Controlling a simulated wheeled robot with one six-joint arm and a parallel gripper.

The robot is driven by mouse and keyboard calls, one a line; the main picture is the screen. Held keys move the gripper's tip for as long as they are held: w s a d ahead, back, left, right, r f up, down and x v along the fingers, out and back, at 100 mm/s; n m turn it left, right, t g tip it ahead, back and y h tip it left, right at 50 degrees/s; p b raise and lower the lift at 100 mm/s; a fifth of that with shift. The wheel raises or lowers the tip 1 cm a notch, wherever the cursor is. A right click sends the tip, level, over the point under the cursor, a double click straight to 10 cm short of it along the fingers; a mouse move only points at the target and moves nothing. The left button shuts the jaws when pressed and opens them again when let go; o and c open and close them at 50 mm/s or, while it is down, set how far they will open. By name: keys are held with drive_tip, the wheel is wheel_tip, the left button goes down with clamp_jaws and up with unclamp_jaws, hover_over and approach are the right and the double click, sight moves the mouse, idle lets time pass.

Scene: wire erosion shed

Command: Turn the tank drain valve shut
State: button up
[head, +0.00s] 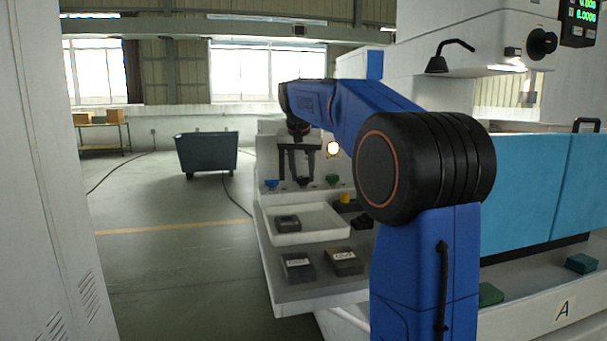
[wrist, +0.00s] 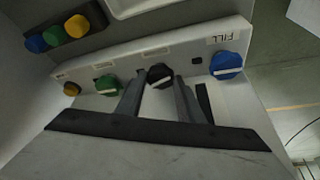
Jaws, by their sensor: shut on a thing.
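A pale panel carries a row of round valve knobs. In the wrist view the black knob (wrist: 159,74) sits between the fingertips of my gripper (wrist: 160,83), which is shut on it. A pale pointer line crosses the knob at a slant. The label above it is too small to read, so I cannot confirm that it is the drain valve. A blue knob (wrist: 227,66) marked FILL is on its right, and a green knob (wrist: 107,85) is on its left. In the head view my gripper (head: 302,180) points down at the panel, the black knob largely hidden.
A small orange knob (wrist: 71,89) is at the panel's left end. Blue, green and yellow items lie beyond it. In the head view a white tray (head: 335,224) and dark blocks sit on the ledge in front. A dark bin (head: 207,153) stands on open floor.

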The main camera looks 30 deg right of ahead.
drive_tip(key=shift+w+a+m+g+h, duration=0.1)
drive_tip(key=shift+m+g+h, duration=0.2)
drive_tip(key=shift+m, duration=0.7)
drive_tip(key=shift+w+a+m+g+h, duration=0.1)
drive_tip(key=shift+m+g+h, duration=0.15)
drive_tip(key=shift+m, duration=0.75)
drive_tip(key=shift+d, duration=0.1)
drive_tip(key=o, duration=0.8)
drive_tip(key=v, duration=1.7)
drive_tip(key=shift+w+r, duration=0.15)
drive_tip(key=shift+r, duration=0.1)
